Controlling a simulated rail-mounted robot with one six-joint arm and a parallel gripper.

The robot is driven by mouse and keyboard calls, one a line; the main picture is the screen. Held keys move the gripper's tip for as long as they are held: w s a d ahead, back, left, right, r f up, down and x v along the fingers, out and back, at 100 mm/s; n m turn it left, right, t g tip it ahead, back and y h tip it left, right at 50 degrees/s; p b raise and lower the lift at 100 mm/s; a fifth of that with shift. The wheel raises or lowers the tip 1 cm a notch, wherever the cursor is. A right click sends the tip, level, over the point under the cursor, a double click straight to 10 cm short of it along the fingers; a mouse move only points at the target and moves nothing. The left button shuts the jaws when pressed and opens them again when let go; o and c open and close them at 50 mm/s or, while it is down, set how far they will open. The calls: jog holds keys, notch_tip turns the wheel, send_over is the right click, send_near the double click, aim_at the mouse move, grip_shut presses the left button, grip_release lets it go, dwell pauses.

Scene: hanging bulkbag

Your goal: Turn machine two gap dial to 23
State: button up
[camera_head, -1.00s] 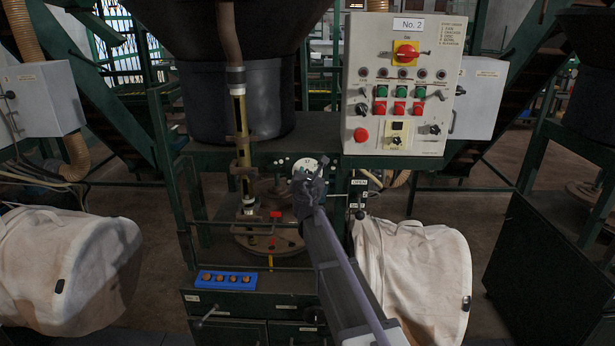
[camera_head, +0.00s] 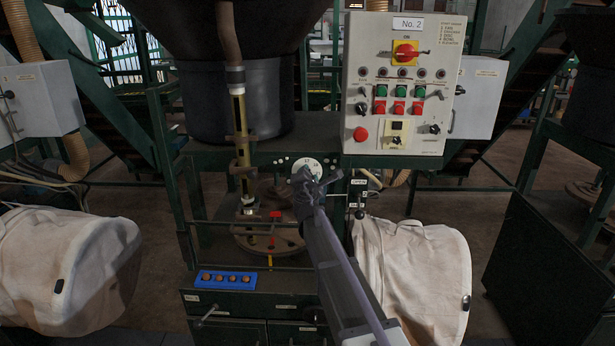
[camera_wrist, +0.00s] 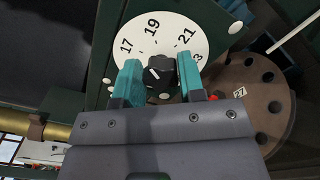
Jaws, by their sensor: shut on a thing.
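The gap dial (camera_wrist: 161,28) is a white round plate with black numbers 17, 19, 21 and a partly hidden 23 in the wrist view. Its black knob (camera_wrist: 160,71) has a white pointer mark and sits between the teal fingers of my gripper (camera_wrist: 160,78). The fingers are shut on the knob. The white mark points to the upper left, roughly between 17 and 19; I cannot read it exactly. In the head view the dial (camera_head: 305,163) shows behind my gripper (camera_head: 303,180) on the green machine below the No. 2 panel.
The No. 2 control panel (camera_head: 403,85) hangs above and right of the dial. A vertical pipe (camera_head: 241,140) stands to the left. A blue tray (camera_head: 226,280) with several round brown items lies below left. A white bag (camera_head: 412,270) is at right.

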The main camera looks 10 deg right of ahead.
jog(key=shift+a+f+m+b, duration=0.1)
jog(key=shift+f+m+b, duration=0.1)
jog(key=shift+m, duration=5.6)
jog(key=shift+f+m+b, duration=0.1)
jog(key=shift+f+m, duration=0.1)
jog(key=shift+m, duration=5.6)
jog(key=o, duration=0.9)
